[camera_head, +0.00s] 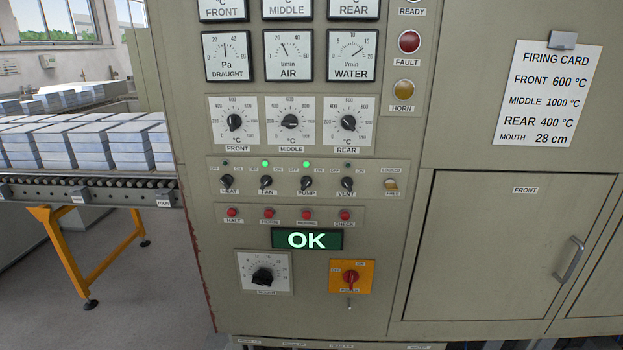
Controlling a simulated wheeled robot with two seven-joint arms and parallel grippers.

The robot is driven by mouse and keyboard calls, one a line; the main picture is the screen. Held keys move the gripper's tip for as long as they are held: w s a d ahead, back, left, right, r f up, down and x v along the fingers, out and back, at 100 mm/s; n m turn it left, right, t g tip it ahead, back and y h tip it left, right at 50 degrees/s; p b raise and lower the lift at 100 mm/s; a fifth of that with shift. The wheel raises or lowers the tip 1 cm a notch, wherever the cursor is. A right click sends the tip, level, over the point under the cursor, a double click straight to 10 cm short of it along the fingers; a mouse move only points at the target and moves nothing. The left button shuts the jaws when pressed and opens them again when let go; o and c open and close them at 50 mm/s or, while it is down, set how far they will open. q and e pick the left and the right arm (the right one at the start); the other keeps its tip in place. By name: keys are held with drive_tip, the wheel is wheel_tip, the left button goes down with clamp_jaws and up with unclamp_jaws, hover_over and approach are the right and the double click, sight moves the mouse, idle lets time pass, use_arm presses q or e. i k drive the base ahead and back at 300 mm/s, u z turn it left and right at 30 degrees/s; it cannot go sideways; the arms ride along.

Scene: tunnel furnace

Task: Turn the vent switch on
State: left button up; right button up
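The vent switch (347,184) is a small black rotary knob at the right end of a row of four on the grey control panel, with OFF and ON marks above it. The small lamp (347,165) above it is dark. The heat switch (227,181) has a dark lamp. Neither of my grippers is in view.
Red buttons (345,215) run in a row below the switches, above a green OK display (307,239). A key switch (391,184) is just right of the vent switch. A red rotary switch (350,278) on an orange plate sits lower. Nothing blocks the panel front.

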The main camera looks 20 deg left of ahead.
sight(347, 182)
drive_tip(key=k, duration=0.5)
drive_tip(key=z, duration=2.15)
drive_tip(key=i, duration=1.3)
drive_tip(key=u, duration=2.15)
